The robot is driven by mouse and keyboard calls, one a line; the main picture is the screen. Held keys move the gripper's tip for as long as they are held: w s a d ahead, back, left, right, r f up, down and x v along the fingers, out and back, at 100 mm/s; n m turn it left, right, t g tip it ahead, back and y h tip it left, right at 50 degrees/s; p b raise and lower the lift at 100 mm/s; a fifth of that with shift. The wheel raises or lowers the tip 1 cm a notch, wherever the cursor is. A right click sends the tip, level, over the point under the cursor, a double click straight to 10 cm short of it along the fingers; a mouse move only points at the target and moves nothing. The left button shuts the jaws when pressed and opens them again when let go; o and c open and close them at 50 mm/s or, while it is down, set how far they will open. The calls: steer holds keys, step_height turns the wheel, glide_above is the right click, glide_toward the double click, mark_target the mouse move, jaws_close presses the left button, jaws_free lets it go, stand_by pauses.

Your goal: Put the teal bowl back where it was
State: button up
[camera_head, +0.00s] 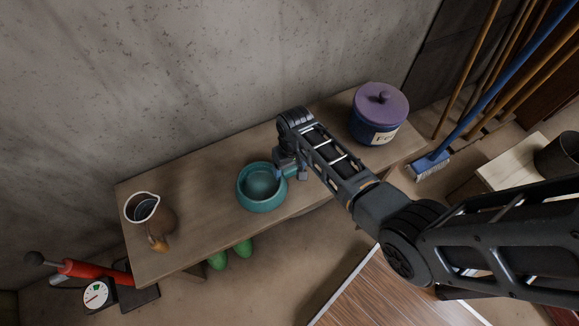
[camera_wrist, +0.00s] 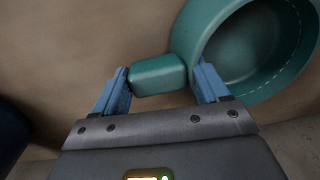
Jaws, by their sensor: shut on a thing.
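The teal bowl (camera_head: 261,201) is upright at the middle of the wooden bench, near its front edge. I cannot tell whether it rests on the bench or hangs just above it. My gripper (camera_head: 289,172) is at the bowl's right side, shut on its short teal handle. In the wrist view my gripper (camera_wrist: 161,72) has its blue fingers on either side of the handle, and the round bowl (camera_wrist: 190,38) shows at upper right, partly cut off by the picture's edge. The bowl looks empty.
The wooden bench (camera_head: 205,222) stands against a concrete wall. A brown jug (camera_head: 157,217) is at its left end, and a blue jar with a purple lid (camera_head: 379,113) at its right end. Bare bench lies between jug and bowl. Brooms (camera_head: 500,85) lean at the right.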

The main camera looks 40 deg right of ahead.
steer(key=shift+f, duration=0.1)
steer(key=o, duration=1.3)
steer(key=r, duration=0.4)
steer(key=r+p, duration=0.1)
steer(key=r, duration=0.3)
steer(key=r+p, duration=0.1)
steer(key=r, duration=0.3)
steer(key=shift+s+d+r, duration=0.15)
steer(key=shift+d, duration=0.25)
